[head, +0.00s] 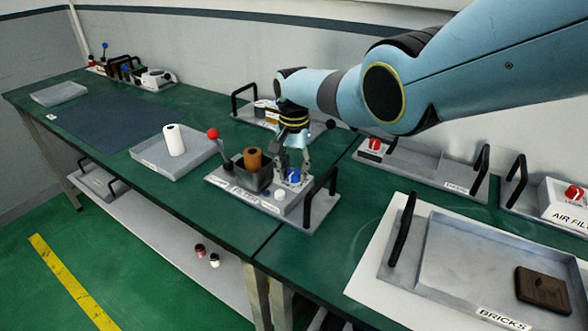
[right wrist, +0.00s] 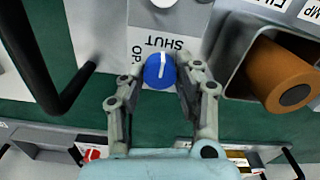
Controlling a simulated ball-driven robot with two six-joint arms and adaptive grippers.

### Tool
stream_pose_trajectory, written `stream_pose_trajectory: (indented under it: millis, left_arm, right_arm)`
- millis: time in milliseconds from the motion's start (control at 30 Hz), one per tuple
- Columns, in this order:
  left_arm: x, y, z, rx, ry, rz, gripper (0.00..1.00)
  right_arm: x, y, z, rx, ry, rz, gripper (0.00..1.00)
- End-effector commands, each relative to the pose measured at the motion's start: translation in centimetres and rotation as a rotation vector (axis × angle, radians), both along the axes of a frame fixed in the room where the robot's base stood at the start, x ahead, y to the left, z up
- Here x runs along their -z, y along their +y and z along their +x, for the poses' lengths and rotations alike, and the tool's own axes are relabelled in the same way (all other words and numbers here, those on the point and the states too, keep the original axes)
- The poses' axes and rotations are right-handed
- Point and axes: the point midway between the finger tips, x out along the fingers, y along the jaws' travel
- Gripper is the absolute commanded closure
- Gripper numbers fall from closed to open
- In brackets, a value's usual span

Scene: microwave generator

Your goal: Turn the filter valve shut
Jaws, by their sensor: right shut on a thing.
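The filter valve is a blue knob (head: 293,176) on the grey filter tray (head: 222,181) at the middle of the green bench. In the right wrist view the knob (right wrist: 159,71) has a white line, which points up toward the SHUT lettering. Part of an OPEN label shows to the left of that lettering. My right gripper (head: 291,172) reaches down from above and is shut on the knob, with one finger at each side. My left gripper is in neither view.
A brown cylinder (head: 253,158) stands in a dark holder beside the valve, near a lever with a red ball (head: 213,133). A black handle (head: 321,198) rises close on the right. A bricks tray (head: 450,262) lies at the front right.

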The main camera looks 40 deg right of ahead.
Motion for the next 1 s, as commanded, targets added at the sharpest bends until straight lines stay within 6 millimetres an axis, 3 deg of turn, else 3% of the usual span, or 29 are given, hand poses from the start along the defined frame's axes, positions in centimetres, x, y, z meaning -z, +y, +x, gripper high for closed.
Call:
stream_pose_trajectory:
  millis: [233, 267, 400, 767, 1000]
  left_arm:
    - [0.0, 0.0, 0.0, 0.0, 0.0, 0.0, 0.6]
    - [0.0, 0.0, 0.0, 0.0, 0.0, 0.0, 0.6]
    - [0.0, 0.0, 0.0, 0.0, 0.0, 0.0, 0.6]
    - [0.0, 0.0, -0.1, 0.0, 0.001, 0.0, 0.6]
    - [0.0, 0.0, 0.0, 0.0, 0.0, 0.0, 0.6]
  right_arm:
    - [0.0, 0.0, 0.0, 0.001, -0.001, 0.001, 1.0]
    - [0.0, 0.0, 0.0, 0.001, -0.001, 0.001, 0.64]
    - [0.0, 0.0, 0.0, 0.0, -0.001, 0.001, 0.46]
    - [-0.3, 0.0, 0.1, 0.0, -0.001, 0.001, 0.45]
    - [-2.9, 0.0, 0.1, 0.0, -0.004, 0.0, 0.45]
